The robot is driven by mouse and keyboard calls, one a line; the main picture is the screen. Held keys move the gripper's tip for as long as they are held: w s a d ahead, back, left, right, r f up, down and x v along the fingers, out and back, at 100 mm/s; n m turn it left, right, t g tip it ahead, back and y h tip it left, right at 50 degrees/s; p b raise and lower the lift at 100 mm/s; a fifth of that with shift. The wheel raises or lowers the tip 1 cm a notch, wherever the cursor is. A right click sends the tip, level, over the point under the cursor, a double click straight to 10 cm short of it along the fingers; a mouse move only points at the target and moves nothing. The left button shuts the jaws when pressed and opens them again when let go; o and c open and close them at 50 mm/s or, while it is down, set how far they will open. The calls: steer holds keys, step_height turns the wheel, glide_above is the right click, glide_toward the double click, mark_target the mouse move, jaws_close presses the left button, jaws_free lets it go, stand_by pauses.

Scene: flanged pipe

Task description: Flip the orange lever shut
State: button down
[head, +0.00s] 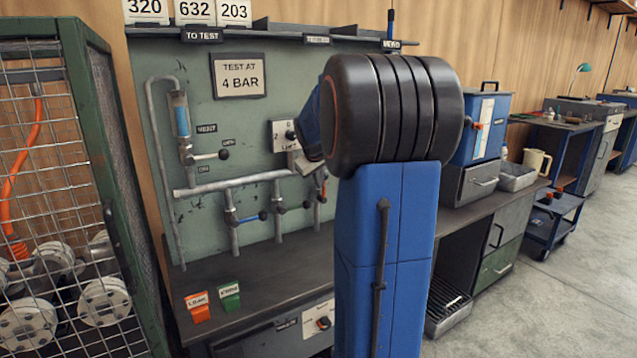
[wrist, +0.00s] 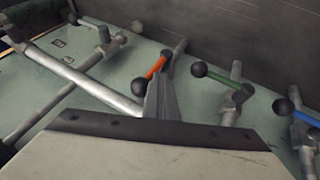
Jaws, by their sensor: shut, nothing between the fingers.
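The orange lever (wrist: 155,67) has a black ball end and shows near the middle of the wrist view. It slants at a small angle to its branch pipe, unlike the crosswise green and blue levers. In the head view the orange lever (head: 323,188) is small, just left of my arm. My gripper (wrist: 162,82) is shut and empty, its fingertips close beside the orange lever; I cannot tell whether they touch. In the head view my gripper (head: 311,170) is in front of the pipework, partly hidden by my arm.
The green lever (wrist: 220,80) and blue lever (wrist: 305,117) sit on neighbouring branches to the right in the wrist view. A main pipe (head: 235,182) runs above the branches. A mesh cage (head: 60,180) stands left of the bench (head: 260,265).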

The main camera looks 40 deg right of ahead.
steer(key=shift+s+d+r+y, duration=0.1)
steer(key=shift+d+y, duration=0.2)
steer(key=shift+d, duration=0.05)
steer(key=s+d+f+m+t+y, duration=0.2)
steer(key=d+f+m+t+y, duration=0.2)
steer(key=d+y, duration=0.6)
steer(key=f+y, duration=0.2)
steer(key=shift+s+d+y, duration=0.25)
steer(key=shift+s+y, duration=0.05)
steer(key=shift+y, duration=0.1)
stand_by(0.5)
steer(key=shift+f, duration=0.3)
stand_by(0.3)
steer(key=shift+r, duration=0.1)
